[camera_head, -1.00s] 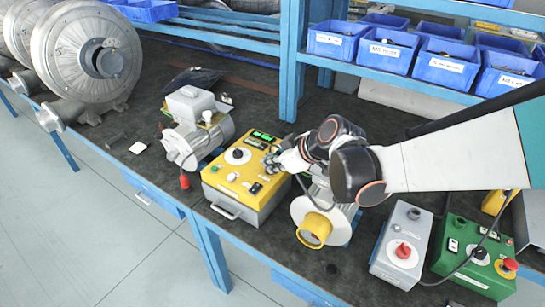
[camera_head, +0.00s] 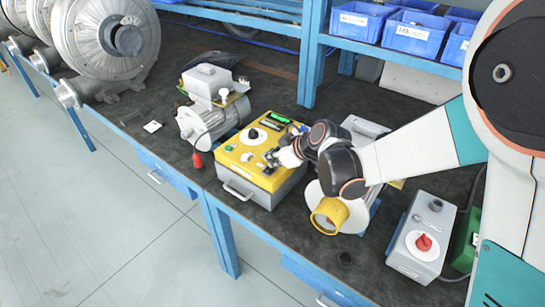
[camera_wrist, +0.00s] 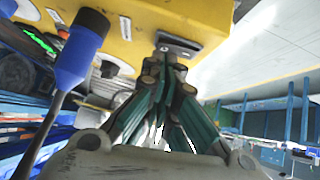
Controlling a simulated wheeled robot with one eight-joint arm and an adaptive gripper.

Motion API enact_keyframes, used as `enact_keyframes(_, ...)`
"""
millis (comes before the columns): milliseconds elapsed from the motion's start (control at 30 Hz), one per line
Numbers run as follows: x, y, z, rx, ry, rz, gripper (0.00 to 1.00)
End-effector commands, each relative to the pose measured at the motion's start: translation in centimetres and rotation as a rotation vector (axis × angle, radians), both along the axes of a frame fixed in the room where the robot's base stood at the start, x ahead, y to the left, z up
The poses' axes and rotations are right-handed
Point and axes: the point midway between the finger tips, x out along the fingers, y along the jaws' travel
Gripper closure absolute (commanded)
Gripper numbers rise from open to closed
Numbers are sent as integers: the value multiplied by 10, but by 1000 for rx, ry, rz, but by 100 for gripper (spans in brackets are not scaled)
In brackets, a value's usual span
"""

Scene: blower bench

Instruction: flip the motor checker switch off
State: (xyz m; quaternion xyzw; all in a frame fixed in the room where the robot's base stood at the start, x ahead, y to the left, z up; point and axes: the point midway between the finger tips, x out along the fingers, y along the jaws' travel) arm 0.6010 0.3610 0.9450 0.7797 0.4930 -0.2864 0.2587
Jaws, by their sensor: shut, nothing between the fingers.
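The motor checker is a yellow-topped box (camera_head: 238,174) with a grey body, standing at the bench's front edge. Its top carries a black knob, a green-lit display and small buttons. In the wrist view its yellow face (camera_wrist: 215,18) fills the top. A dark switch (camera_wrist: 178,44) in a metallic frame sits near the panel's edge there. My gripper (camera_head: 271,157) is over the right part of the panel. In the wrist view its closed fingertips (camera_wrist: 167,66) are right at the switch; I cannot tell if they touch it. The fingers partly hide the switch, and its position is unclear.
A grey motor (camera_head: 205,122) stands left of the box. A motor with a yellow ring (camera_head: 329,215) stands to the right, under my arm. A grey box with a red knob (camera_head: 424,243) is further right.

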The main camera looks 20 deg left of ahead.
Motion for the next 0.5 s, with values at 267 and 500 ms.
enact_keyframes(267, 1, 0, -2, 0, 0, 0, 100)
enact_keyframes(500, 3, -2, -7, 1, 5, 1, 100)
